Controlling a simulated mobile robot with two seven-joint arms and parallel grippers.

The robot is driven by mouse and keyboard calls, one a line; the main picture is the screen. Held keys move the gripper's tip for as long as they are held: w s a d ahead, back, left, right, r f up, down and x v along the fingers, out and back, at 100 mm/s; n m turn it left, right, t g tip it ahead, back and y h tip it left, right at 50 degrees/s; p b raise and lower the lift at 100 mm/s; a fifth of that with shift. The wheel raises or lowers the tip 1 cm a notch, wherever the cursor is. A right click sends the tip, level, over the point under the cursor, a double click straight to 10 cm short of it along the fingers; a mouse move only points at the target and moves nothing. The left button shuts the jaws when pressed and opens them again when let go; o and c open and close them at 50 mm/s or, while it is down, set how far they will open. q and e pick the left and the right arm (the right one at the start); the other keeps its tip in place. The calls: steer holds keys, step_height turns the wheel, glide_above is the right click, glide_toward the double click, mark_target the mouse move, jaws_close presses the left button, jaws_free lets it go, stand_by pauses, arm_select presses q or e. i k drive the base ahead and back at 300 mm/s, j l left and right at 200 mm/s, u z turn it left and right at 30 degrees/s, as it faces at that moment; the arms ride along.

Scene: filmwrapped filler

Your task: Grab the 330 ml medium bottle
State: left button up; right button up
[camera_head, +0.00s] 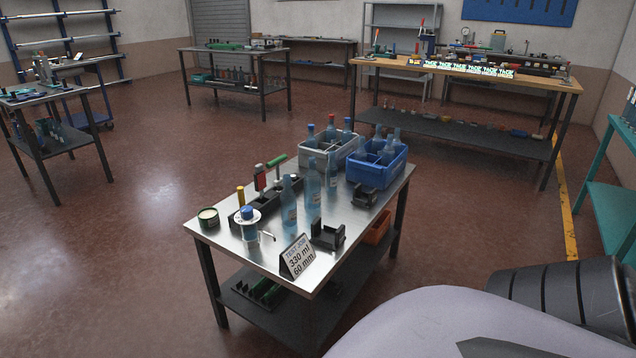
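On the near steel table (268,250), several clear bluish bottles stand upright. A tall bottle (289,205) stands near the middle, with another bottle (313,187) behind it and a third bottle (332,172) nearer the crates. A sign (298,257) at the front edge reads "330 ml" and "60 mm". I cannot tell from the bottles which one is the medium size. Neither of my grippers shows.
A grey crate (321,155) and a blue crate (397,170) at the back hold bottles. Open floor (150,240) lies left. A teal shelf (610,205) stands right.

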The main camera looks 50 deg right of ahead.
mark_target(288, 197)
steer(key=z, duration=1.5)
steer(key=l+u, duration=0.1)
steer(key=u, duration=0.3)
steer(key=i+l+u, duration=0.2)
steer(key=l, duration=0.15)
steer(key=i+l+u, duration=0.25)
steer(key=i+l, duration=0.1)
steer(key=l, duration=0.5)
steer(key=i+l+u, duration=0.15)
steer(key=l, duration=0.4)
steer(key=i+l, duration=0.1)
steer(key=l, duration=0.5)
steer(key=i+l+u, duration=0.15)
steer(key=l, duration=0.45)
steer(key=i+l, duration=0.1)
steer(key=l, duration=0.2)
steer(key=i+l, duration=0.15)
steer(key=l, duration=0.15)
steer(key=i+l, duration=0.1)
steer(key=l, duration=0.15)
